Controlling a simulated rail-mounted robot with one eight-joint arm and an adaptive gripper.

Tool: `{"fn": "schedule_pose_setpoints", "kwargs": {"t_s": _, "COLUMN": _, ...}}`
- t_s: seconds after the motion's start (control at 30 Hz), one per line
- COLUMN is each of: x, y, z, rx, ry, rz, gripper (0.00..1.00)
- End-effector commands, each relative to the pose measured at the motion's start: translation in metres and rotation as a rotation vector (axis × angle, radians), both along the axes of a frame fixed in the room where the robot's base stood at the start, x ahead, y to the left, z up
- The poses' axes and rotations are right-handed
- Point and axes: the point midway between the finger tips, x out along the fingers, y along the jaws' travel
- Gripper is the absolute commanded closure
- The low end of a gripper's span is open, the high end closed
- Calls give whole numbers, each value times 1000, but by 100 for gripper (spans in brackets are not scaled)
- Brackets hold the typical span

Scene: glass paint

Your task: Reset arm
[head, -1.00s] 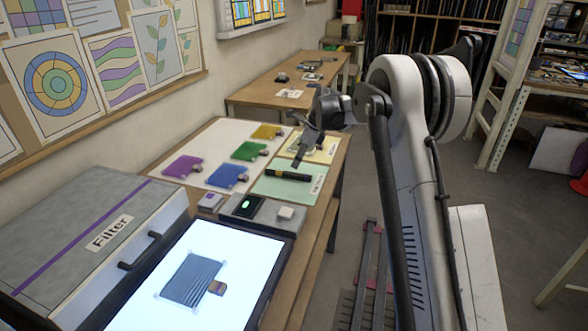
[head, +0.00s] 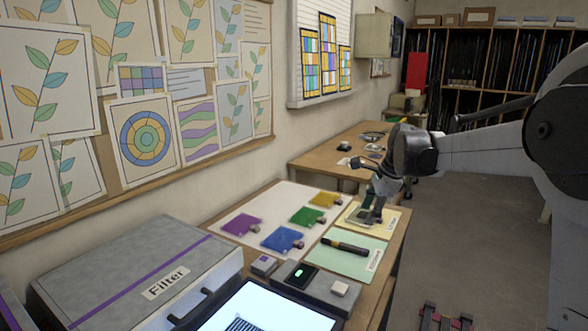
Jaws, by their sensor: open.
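My gripper (head: 370,215) is at the end of my arm, which reaches in from the right of the head view. It points down over the yellow mat (head: 388,222) at the far right of the work table. The gripper is open, and I see nothing held between its fingers. Its fingertips look close to the mat, but I cannot tell whether they touch it. Part of the mat is hidden behind the gripper.
A black marker-like tool (head: 345,246) lies on the green mat (head: 350,264). Purple (head: 240,224), blue (head: 281,239), green (head: 305,216) and yellow (head: 324,199) pieces lie on a white sheet. A grey Filter box (head: 140,262) and a lit panel (head: 270,312) are in front.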

Motion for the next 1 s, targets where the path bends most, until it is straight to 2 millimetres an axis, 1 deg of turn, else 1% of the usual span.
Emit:
{"fn": "schedule_pose_setpoints", "kwargs": {"t_s": 0.03, "x": -15, "y": 2, "z": 8, "rx": -22, "ry": -20, "rz": 41, "gripper": 60}}
{"fn": "schedule_pose_setpoints", "kwargs": {"t_s": 0.2, "x": -60, "y": 8, "z": 29, "rx": -106, "ry": -91, "rz": 198, "gripper": 60}}
{"fn": "schedule_pose_setpoints", "kwargs": {"t_s": 0.27, "x": -76, "y": 10, "z": 35, "rx": -138, "ry": -115, "rz": 253, "gripper": 60}}
{"fn": "schedule_pose_setpoints", "kwargs": {"t_s": 0.4, "x": -115, "y": 14, "z": 46, "rx": -212, "ry": -169, "rz": 383, "gripper": 60}}
{"fn": "schedule_pose_setpoints", "kwargs": {"t_s": 0.5, "x": -143, "y": 16, "z": 50, "rx": -267, "ry": -205, "rz": 476, "gripper": 60}}
{"fn": "schedule_pose_setpoints", "kwargs": {"t_s": 0.77, "x": -217, "y": 20, "z": 51, "rx": -418, "ry": -289, "rz": 719, "gripper": 60}}
{"fn": "schedule_pose_setpoints", "kwargs": {"t_s": 1.0, "x": -282, "y": 21, "z": 38, "rx": -565, "ry": -355, "rz": 944, "gripper": 60}}
